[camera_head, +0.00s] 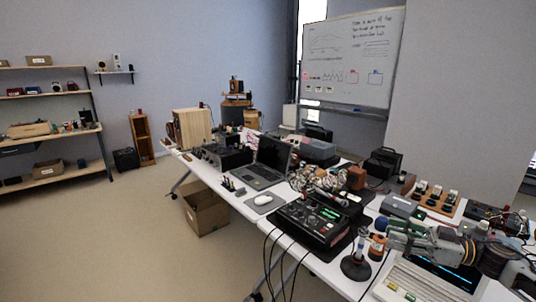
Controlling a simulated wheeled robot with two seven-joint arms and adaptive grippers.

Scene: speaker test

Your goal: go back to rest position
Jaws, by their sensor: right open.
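My right arm reaches in from the lower right of the head view. Its gripper (392,235) points left over the near end of the white table (335,272). The jaws are open and small in the picture. I cannot make out a thing held between them. The gripper is above a beige keyboard-like device (400,287) and close to an orange-labelled jar (376,248). Whether it touches the jar, I cannot tell. My left gripper does not show.
A black mixer-like device (312,222), a small dark stand (355,268), a laptop (268,165) and a mouse (262,198) crowd the table. Cables hang over its front edge. An open cardboard box (205,212) stands on the floor. The floor at left (110,245) is clear.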

